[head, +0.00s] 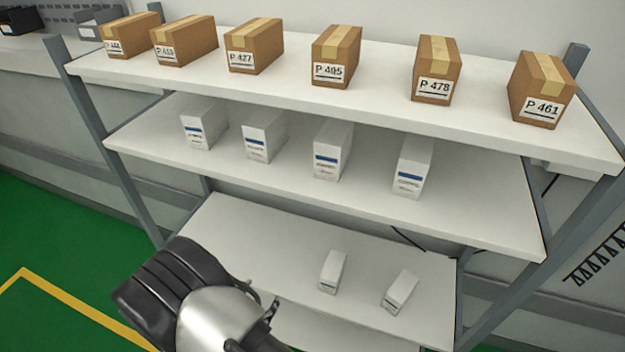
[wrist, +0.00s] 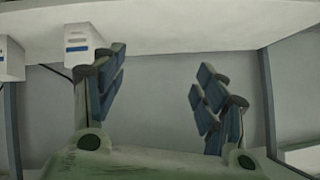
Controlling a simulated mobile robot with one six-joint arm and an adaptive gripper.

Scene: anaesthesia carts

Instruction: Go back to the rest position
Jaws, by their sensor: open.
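My gripper (wrist: 158,75) is open in the wrist view, with blue-padded fingers spread apart and nothing between them. Behind the gap is a plain grey wall. In the head view my arm reaches in from the lower left, in front of the shelf rack's lower shelf (head: 240,230). Only a small dark part of the gripper (head: 268,305) shows there, beside the silver wrist. The fingers are mostly hidden in that view.
Cardboard boxes such as P 495 (head: 337,57) line the top shelf (head: 285,85). White boxes (head: 333,150) stand on the middle shelf (head: 470,205), two smaller ones (head: 333,271) on the lower. Grey posts (head: 575,260) flank the rack. Green floor (head: 50,240) is clear at left.

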